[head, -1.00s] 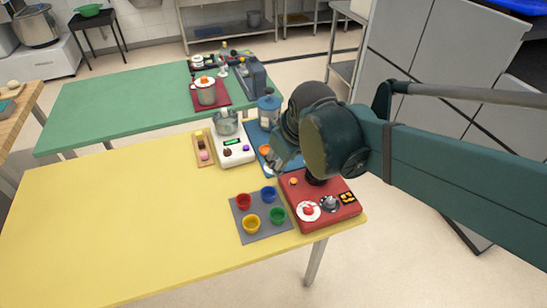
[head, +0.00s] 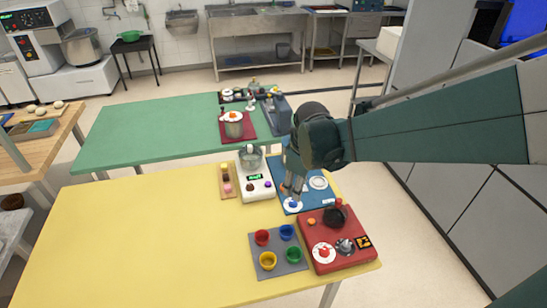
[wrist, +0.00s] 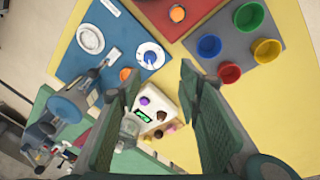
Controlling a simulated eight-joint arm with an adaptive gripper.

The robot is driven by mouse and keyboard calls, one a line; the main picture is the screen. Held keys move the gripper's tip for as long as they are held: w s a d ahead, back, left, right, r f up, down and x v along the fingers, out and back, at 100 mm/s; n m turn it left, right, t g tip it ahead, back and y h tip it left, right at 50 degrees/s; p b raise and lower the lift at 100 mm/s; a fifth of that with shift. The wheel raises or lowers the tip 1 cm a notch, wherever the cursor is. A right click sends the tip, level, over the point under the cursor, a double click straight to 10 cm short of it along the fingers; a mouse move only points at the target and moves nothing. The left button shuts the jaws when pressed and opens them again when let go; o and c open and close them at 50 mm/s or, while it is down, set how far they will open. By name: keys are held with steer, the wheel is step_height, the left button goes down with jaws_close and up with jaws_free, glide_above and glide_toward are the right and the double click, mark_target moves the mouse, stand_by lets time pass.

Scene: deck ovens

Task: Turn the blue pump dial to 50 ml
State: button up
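The pump dial is a white disc with a blue knob (head: 293,203) near the front of the blue mat (head: 313,203). It also shows in the wrist view (wrist: 150,56), upper centre, with marks around its edge too small to read. My gripper (head: 292,188) points down just above and behind the dial in the head view. In the wrist view its two fingers (wrist: 159,75) are spread apart with nothing between them, and the dial lies just beyond the fingertips. A blue-topped jar (wrist: 68,104) stands at the left in the wrist view; my arm hides it in the head view.
A white plate (head: 318,182) and an orange knob (wrist: 125,73) are on the blue mat. A red panel (head: 330,260) with knobs, a grey mat (head: 258,240) with coloured cups, and a white scale (head: 257,190) surround it. The yellow table's left side is clear.

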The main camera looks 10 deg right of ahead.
steer(key=w+f+n+g+p, duration=0.1)
steer(key=w+f+n+p, duration=0.1)
steer(key=w+p, duration=0.15)
steer(key=n+g+p, duration=0.1)
steer(key=n+p, duration=0.1)
steer(key=n, duration=0.1)
glide_above(293, 201)
steer(key=shift+f, duration=2.2)
steer(key=shift+f, duration=0.15)
steer(key=shift+f+b, duration=0.7)
steer(key=shift+f, duration=3.1)
steer(key=shift+m, duration=0.3)
steer(key=c, duration=0.9)
